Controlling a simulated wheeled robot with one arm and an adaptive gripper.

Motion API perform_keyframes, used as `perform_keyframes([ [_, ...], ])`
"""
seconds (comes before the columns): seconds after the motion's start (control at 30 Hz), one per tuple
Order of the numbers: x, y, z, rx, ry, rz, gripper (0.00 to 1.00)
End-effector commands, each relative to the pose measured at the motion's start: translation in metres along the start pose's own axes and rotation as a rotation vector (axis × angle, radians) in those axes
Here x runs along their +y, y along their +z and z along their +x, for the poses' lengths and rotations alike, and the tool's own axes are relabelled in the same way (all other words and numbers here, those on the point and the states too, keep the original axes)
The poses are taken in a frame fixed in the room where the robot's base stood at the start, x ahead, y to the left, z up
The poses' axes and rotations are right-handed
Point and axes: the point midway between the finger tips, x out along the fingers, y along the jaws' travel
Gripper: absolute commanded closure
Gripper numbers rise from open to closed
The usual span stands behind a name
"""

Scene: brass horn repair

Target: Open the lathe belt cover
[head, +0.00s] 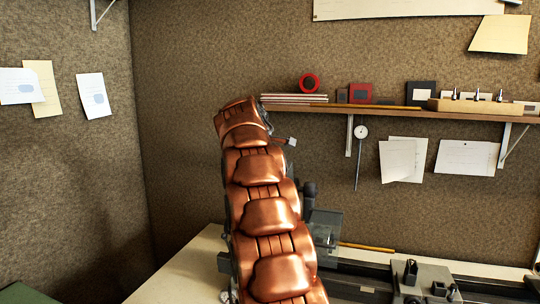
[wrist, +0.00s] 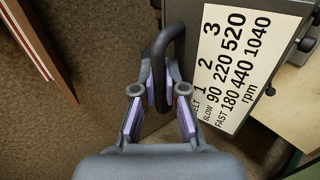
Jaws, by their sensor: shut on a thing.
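The lathe belt cover (wrist: 200,12) is a dark grey panel in the upper right of the wrist view. It bears a white speed label (wrist: 236,62) with black belt and rpm figures. A dark curved handle (wrist: 158,46) stands out from the cover's left side. My gripper (wrist: 162,90), with lilac pads, is shut on this handle, which runs down between the fingers. In the head view my copper-coloured arm hides the cover and the gripper. Part of the lathe (head: 360,284) shows to the right of the arm.
A wooden shelf (head: 390,112) with small boxes and tools runs along the back wall. A dial gauge (head: 361,132) hangs below it. A clear guard (head: 326,222) stands beside my arm. The pale bench top (head: 180,275) is bare at left.

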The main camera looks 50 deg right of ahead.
Motion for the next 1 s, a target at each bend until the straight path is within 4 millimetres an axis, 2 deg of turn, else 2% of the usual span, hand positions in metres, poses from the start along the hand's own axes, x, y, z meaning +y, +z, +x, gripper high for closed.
perform_keyframes([
  [0.27,-0.001,0.001,0.001,-0.002,-0.003,-0.001,1.00],
  [0.3,-0.001,0.001,0.001,-0.002,-0.003,-0.001,0.85],
  [0.4,-0.001,0.001,0.001,-0.002,-0.003,-0.001,0.78],
  [0.77,-0.001,0.001,0.000,-0.002,-0.002,0.000,0.78],
  [1.0,0.000,0.001,-0.017,-0.002,-0.002,0.000,0.78],
])
